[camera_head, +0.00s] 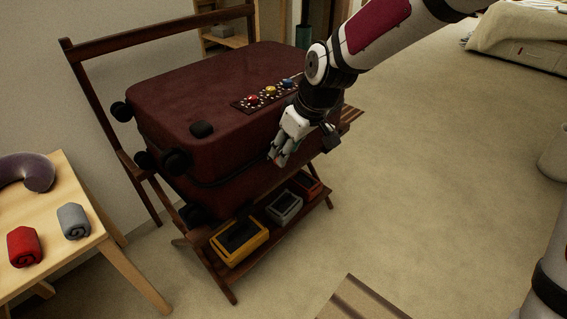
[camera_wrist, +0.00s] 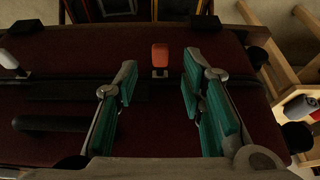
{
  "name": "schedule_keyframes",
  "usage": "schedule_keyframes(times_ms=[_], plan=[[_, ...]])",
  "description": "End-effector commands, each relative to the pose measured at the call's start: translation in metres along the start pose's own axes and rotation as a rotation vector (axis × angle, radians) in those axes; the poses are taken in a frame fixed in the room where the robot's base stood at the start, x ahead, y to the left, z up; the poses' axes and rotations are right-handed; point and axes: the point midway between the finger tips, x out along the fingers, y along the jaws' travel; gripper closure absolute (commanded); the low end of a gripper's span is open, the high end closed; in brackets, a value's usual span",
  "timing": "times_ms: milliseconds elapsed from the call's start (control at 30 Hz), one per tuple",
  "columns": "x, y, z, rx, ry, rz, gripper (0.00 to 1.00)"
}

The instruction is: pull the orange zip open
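The dark maroon suitcase (camera_head: 185,85) lies on a wooden rack, and its side fills most of the wrist view (camera_wrist: 60,60). A small orange zip pull (camera_wrist: 160,55) stands out on that side in the wrist view. I cannot make it out in the head view, where my gripper covers that area. My gripper (camera_head: 277,158) is at the suitcase's front side. In the wrist view its two green-padded fingers (camera_wrist: 160,80) are spread wide apart with nothing between the pads. The orange pull appears centred between them, just beyond the fingertips. I cannot tell how deep the gap is.
A strip with red, yellow and blue knobs (camera_head: 269,91) lies on the suitcase top. Yellow (camera_head: 240,240), grey (camera_head: 284,208) and red (camera_head: 307,184) trays sit on the rack's lower shelf. A wooden table (camera_head: 75,262) with rolled cloths stands left. Floor (camera_head: 430,170) on the right is clear.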

Motion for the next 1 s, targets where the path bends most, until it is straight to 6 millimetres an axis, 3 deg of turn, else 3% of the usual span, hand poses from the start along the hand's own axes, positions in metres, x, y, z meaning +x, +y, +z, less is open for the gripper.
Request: schedule_keyframes(times_ms=[100, 233, 633, 800, 1000], plan=[[0.021, -0.001, 0.001, 0.001, -0.001, -0.002, 0.63], [0.033, -0.001, 0.0, -0.001, 0.001, 0.0, 0.63], [0.038, 0.0, 0.0, 0.001, 0.0, 0.0, 0.63], [0.038, 0.0, 0.0, 0.001, 0.0, 0.0, 1.0], [0.038, 0.0, 0.0, 0.001, 0.0, 0.0, 1.0]])
